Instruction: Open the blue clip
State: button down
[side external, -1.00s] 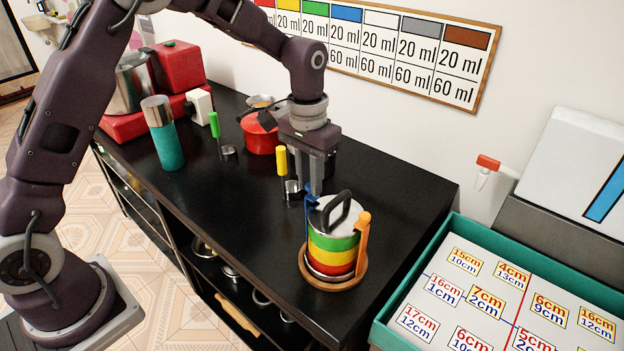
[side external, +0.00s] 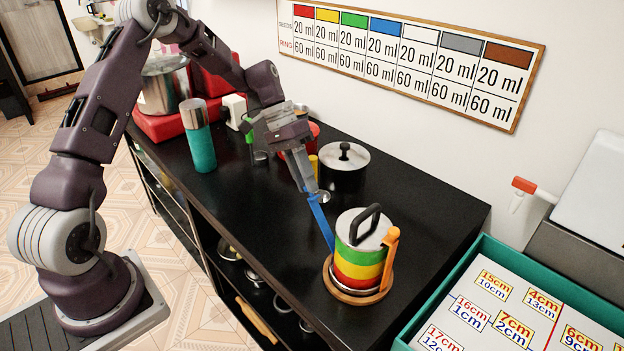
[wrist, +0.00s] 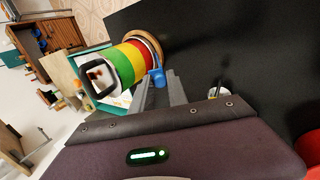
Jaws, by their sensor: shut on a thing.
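My gripper (side external: 310,192) is tilted and shut on the clip's upper end. In the wrist view the blue clip (wrist: 158,77) shows at the fingertips, beside the cylinder (wrist: 128,64). The green, yellow and red cylinder (side external: 358,262) stands upright on a round wooden base (side external: 340,294), with a grey lid and black handle on top. The orange clip (side external: 388,258) stands upright against its right side.
A lidded pot (side external: 343,168) stands behind my gripper. A teal and silver bottle (side external: 199,140) stands at the left of the black counter (side external: 255,235). A teal-edged tray (side external: 480,243) with number labels lies at the right. The counter left of the cylinder is clear.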

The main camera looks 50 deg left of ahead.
jog(key=shift+a+f, duration=0.25)
jog(key=shift+a, duration=0.15)
jog(key=c, duration=1.3)
grip_release()
